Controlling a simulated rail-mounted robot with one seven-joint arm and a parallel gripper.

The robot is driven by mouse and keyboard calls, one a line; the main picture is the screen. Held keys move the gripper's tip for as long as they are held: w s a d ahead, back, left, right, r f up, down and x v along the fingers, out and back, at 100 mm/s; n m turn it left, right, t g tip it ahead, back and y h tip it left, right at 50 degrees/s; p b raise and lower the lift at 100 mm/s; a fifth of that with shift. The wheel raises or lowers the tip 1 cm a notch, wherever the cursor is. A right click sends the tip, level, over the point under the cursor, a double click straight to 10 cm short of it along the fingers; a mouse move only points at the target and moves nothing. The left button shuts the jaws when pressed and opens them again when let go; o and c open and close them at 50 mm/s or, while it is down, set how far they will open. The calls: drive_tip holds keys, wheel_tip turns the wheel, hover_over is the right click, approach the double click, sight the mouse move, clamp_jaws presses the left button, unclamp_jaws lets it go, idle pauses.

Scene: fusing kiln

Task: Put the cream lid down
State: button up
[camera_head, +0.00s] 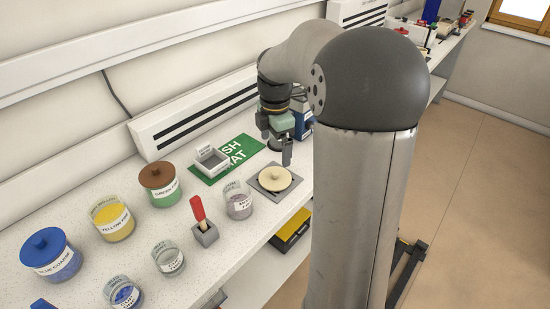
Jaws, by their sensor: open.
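The cream lid (275,177) is a round disc with a small knob on top. It lies flat on a grey square plate (262,190) near the bench's front edge. My gripper (276,143) is open and empty, a little above and behind the lid, apart from it. My arm's column hides part of the bench to the right.
A red-handled tool (198,209) stands in a grey block. Several jars fill the left.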

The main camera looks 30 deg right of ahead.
drive_tip(key=s+a+f+m, duration=0.2)
drive_tip(key=s+a+m, duration=0.5)
drive_tip(key=s, duration=0.4)
drive_tip(key=s+a+f+m, duration=0.2)
drive_tip(key=s+a+m, duration=0.5)
drive_tip(key=s+m, duration=0.3)
drive_tip(key=shift+s+a+f+m, duration=0.15)
drive_tip(key=shift+s+a+m, duration=0.15)
drive_tip(key=shift+s, duration=0.45)
